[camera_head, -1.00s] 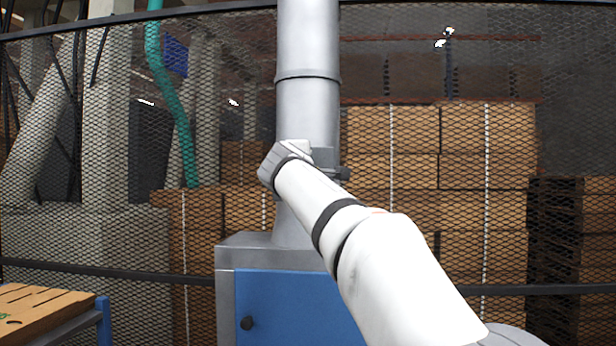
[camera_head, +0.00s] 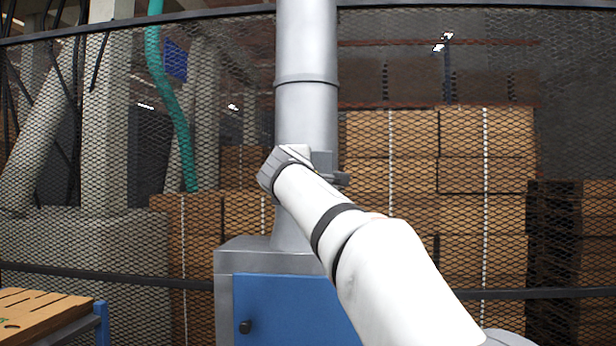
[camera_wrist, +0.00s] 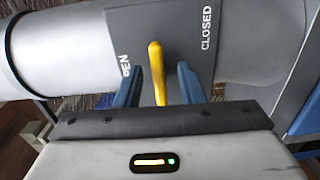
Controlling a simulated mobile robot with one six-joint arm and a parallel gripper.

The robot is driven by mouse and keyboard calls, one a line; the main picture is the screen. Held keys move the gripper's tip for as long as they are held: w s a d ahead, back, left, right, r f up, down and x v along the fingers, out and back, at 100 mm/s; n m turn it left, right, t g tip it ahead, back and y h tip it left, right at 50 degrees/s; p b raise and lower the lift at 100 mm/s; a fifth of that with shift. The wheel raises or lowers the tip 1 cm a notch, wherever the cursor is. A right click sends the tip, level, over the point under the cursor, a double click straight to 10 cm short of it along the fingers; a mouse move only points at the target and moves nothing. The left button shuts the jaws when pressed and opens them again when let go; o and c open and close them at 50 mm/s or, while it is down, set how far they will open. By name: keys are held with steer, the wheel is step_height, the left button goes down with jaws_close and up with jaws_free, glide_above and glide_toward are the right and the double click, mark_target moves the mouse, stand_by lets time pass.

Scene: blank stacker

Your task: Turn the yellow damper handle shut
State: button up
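In the wrist view the yellow damper handle (camera_wrist: 157,72) stands between the two blue fingers of my gripper (camera_wrist: 160,84). A gap shows on each side of the handle, so the gripper is open around it. The handle lies between the OPEN and CLOSED markings on the grey plate (camera_wrist: 190,45), nearer the partly covered OPEN marking. In the head view the grey duct (camera_head: 306,110) rises behind my arm; the handle and gripper fingers are hidden there.
Below the duct stands a grey cabinet with a blue door (camera_head: 290,310) and dark knob. A mesh fence (camera_head: 80,160) runs behind, with stacked cartons (camera_head: 485,180) beyond it.

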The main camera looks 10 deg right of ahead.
steer(key=shift+s, duration=0.1)
steer(key=b+v, duration=0.2)
steer(key=v, duration=0.5)
steer(key=shift+s+a, duration=0.15)
steer(key=shift+s, duration=0.15)
steer(key=s+d+f+m+g+y+p, duration=0.1)
steer(key=s+d+f+m+g, duration=0.25)
steer(key=f, duration=0.85)
steer(key=s+f+m+g+y, duration=0.1)
steer(key=s+f+m+g, duration=0.25)
steer(key=s+f, duration=0.6)
steer(key=s+d+f+m+g+y+p, duration=0.1)
steer(key=s+d+f+m+g, duration=0.2)
steer(key=f, duration=1.2)
steer(key=s+a+f+m+g+y, duration=0.2)
steer(key=s+a+f+m+g, duration=0.1)
steer(key=s+f, duration=0.9)
steer(key=shift+s+f+m+g+y, duration=0.4)
steer(key=shift+m+g, duration=0.2)
steer(key=shift+g, duration=0.2)
steer(key=shift+o, duration=0.2)
steer(key=shift+a, duration=0.1)
